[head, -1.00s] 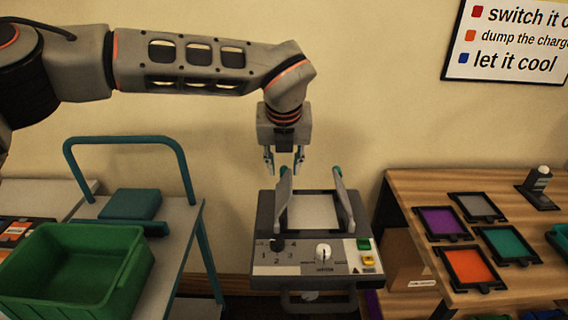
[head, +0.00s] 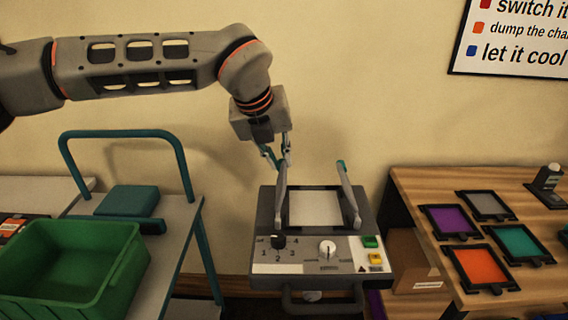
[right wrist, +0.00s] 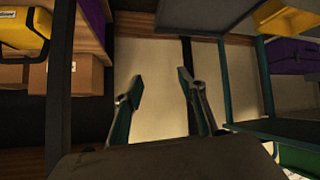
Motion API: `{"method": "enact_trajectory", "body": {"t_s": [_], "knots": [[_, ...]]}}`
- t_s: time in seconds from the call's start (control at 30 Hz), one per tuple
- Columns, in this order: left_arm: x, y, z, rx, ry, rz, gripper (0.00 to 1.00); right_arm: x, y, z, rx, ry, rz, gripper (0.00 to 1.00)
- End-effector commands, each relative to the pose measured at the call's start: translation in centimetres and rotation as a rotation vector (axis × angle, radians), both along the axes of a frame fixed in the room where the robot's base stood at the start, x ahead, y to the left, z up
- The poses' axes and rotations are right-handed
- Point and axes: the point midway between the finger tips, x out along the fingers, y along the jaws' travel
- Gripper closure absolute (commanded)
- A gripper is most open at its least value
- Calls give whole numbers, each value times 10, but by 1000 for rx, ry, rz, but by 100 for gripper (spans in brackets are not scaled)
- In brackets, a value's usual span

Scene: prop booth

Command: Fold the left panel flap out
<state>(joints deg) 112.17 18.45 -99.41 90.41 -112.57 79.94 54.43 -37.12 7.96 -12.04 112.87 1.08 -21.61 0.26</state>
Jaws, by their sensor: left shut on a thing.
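The grey panel box (head: 267,212) stands at centre with a light recessed panel (head: 315,208) between two raised flaps. The left panel flap (head: 281,198) stands nearly upright at the panel's left edge. The right flap (head: 349,195) stands up on the other side, tilted, with a teal tip. My left gripper (head: 281,162) comes down from above, tilted, and is shut on the top of the left flap; its fingers hide the flap's tip. My right gripper (right wrist: 159,84) shows in the right wrist view, open and empty, pointing toward the floor.
The box front carries a dark knob (head: 278,241), a white knob (head: 327,248) and coloured buttons. A green bin (head: 75,262) stands on the trolley at left. A wooden table (head: 420,190) with coloured framed panels is at right.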

Motion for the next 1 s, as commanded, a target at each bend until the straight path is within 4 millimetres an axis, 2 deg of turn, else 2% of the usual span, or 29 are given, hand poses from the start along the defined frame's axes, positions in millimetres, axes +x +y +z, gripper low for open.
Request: {"method": "enact_trajectory", "body": {"t_s": [0.03, 0.5, 1.0], "knots": [[1, 5, -7, -41, 6, 3, 100, -1, -1, -6, -5, 1, 0, 60], [1, 22, -6, -327, 1, 4, 100, 16, -10, -8, -32, -34, 0, 60], [1, 25, -3, -388, -1, 2, 100, 13, -9, -12, -35, -28, 3, 60]]}}
